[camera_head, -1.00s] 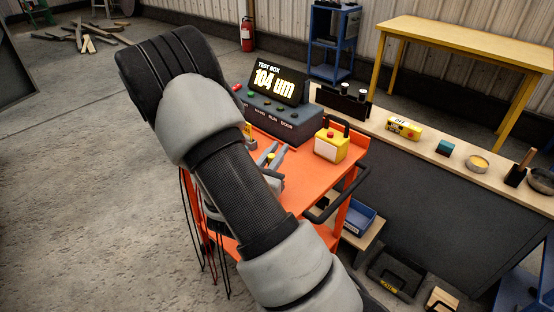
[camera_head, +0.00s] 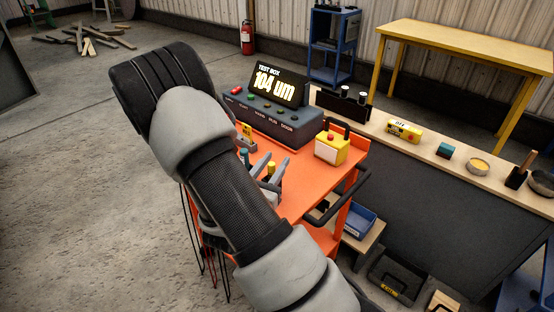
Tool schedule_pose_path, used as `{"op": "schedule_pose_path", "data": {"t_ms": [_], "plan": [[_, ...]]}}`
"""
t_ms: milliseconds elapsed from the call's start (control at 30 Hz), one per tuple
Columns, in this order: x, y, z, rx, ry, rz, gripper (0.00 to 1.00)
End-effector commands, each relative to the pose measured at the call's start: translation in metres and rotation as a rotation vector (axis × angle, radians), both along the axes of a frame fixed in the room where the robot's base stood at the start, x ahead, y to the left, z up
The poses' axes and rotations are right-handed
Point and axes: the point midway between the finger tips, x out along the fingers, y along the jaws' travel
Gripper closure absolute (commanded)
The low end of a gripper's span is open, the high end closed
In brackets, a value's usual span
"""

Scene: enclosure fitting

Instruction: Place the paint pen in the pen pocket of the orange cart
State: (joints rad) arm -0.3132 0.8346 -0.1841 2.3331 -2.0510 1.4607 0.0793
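The orange cart (camera_head: 310,178) stands in the middle, with my arm across its left side. My gripper (camera_head: 270,170) is low over the cart top, its grey fingers partly showing past my arm. A small upright thing with a yellow top (camera_head: 271,167), which looks like the paint pen, shows between the fingertips. I cannot tell whether the fingers press on it. A teal-topped piece (camera_head: 244,157) stands just left of the gripper, beside my arm. The pen pocket cannot be made out; my arm covers that side of the cart.
A test box (camera_head: 272,115) reading "104 um" stands at the cart's back. A yellow box with a red button (camera_head: 331,147) sits to the right. The cart's black handle (camera_head: 345,200) is at the right edge. A long bench (camera_head: 440,151) with small items runs behind. The cart's middle is clear.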

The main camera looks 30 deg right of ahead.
Motion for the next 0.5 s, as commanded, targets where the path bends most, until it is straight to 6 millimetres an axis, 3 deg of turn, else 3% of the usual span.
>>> {"op": "schedule_pose_path", "data": {"t_ms": [300,500], "plan": [[-0.041,0.054,0.000,0.000,0.003,0.006,0.67],[-0.058,0.075,0.000,0.001,0.001,0.003,0.67]]}}
